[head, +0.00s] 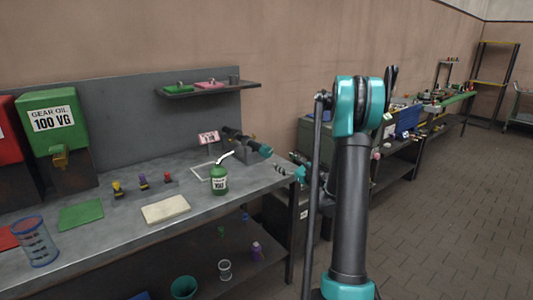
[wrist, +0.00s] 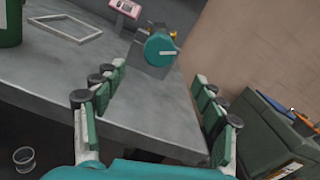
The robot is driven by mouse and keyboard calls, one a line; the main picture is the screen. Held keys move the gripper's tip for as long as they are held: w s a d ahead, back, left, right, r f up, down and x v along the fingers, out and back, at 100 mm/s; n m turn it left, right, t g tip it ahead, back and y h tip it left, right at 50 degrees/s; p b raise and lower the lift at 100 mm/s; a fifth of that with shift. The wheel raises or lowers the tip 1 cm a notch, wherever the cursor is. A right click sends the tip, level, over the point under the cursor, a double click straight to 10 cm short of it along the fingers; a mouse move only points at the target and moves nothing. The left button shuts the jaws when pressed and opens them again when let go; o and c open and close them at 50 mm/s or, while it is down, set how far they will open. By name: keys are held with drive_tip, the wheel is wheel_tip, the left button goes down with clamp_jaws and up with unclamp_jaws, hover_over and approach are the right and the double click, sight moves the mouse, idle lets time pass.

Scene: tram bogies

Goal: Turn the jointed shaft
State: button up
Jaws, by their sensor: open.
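The jointed shaft (head: 240,137) is a dark rod on a grey block at the right end of the workbench, with a teal end facing me. In the wrist view its round teal end (wrist: 158,50) shows a pale bar across the face. A grey block (wrist: 150,68) stands below it. My gripper (head: 283,170) is partly hidden by my arm in the head view, just off the bench's right end. In the wrist view my gripper (wrist: 158,74) has its fingers spread wide and empty. The teal end lies ahead, between the fingertip lines and apart from them.
A pink sign (head: 209,138) stands left of the shaft. A green oil bottle (head: 220,181) with a white spout and a white square outline (head: 199,172) are on the bench. A shelf (head: 208,89) hangs above. A green cabinet (wrist: 253,130) stands at the right in the wrist view.

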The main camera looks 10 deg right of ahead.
sight(268, 153)
drive_tip(key=x, duration=1.3)
drive_tip(key=shift+w+a, duration=0.1)
drive_tip(key=shift+w, duration=0.1)
drive_tip(key=shift+c, duration=0.4)
drive_tip(key=c, duration=1.1)
drive_tip(key=shift+n, duration=0.4)
drive_tip(key=n, duration=0.5)
drive_tip(key=shift+n, duration=0.3)
drive_tip(key=n, duration=0.5)
drive_tip(key=shift+s+a+f, duration=0.1)
drive_tip(key=shift+n, duration=0.3)
